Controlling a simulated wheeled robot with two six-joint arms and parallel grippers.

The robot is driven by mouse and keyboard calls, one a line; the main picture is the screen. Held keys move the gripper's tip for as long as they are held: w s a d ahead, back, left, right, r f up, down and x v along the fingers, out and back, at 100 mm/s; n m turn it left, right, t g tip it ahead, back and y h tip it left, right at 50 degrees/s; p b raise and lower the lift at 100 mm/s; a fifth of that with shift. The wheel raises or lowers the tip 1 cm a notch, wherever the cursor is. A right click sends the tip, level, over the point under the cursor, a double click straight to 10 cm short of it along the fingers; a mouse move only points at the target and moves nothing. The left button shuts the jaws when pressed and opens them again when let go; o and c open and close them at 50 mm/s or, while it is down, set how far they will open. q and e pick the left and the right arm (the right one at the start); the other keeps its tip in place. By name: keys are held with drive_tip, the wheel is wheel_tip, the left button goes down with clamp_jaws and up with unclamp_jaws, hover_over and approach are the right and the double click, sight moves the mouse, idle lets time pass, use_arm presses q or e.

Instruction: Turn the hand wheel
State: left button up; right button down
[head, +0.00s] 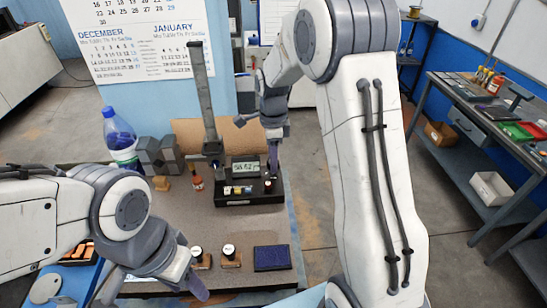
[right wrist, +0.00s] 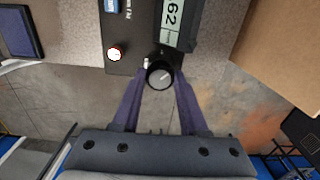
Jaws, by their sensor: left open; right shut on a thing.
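In the head view, my right gripper (head: 272,170) points down at the box's right end and mostly hides the wheel. A red-and-white button (right wrist: 114,54) is beside it on the box. My left gripper (head: 155,287) is open and empty, low over the bench's near left part.
A blue-capped bottle (head: 120,138) is at the back left. Two small round-topped items and a dark blue pad (head: 272,258) lie nearer. The bench's right edge is close to the wheel.

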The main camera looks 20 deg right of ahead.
drive_tip(key=shift+r+m, duration=0.1)
drive_tip(key=shift+m, duration=1.5)
drive_tip(key=shift+c, duration=2.2)
unclamp_jaws()
wheel_tip(320, 180, up, 10)
drive_tip(key=b, duration=0.2)
drive_tip(key=shift+r, duration=0.2)
